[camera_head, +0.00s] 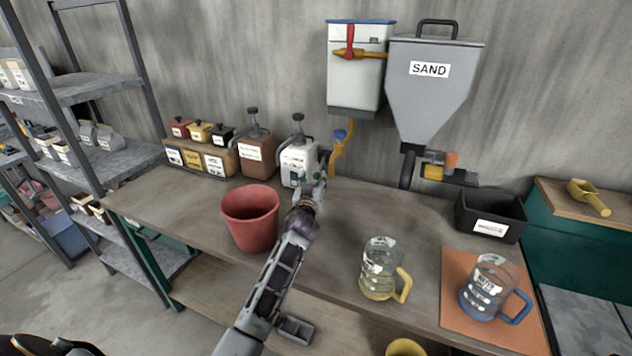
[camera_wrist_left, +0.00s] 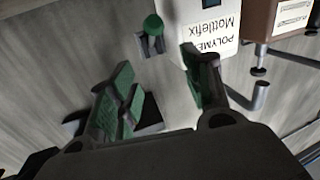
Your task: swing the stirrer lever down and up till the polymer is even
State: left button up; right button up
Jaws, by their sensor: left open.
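The white polymer container (camera_head: 298,162) stands at the back of the bench, with a dark knob on top. My left gripper (camera_head: 312,188) is in front of the container's lower part. In the wrist view the left gripper (camera_wrist_left: 158,88) is open, its green pads apart with nothing between them. The polymer inside is hidden. My right gripper is out of view.
A red bucket (camera_head: 250,218) stands left of my left arm. A brown container (camera_head: 257,153) is close left of the polymer one. A blue-and-white tank (camera_head: 356,75) and sand hopper (camera_head: 432,95) hang behind. A clear jug (camera_head: 380,268) stands to the right.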

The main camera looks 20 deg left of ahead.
aim_at(316, 179)
pick_arm(q)
jog(key=f, duration=0.4)
jog(key=shift+w+f+b, duration=0.15)
jog(key=shift+w+b, duration=0.15)
jog(key=shift+w, duration=0.05)
jog(key=shift+x, duration=3.4)
jog(key=shift+a, duration=0.1)
grip_shut()
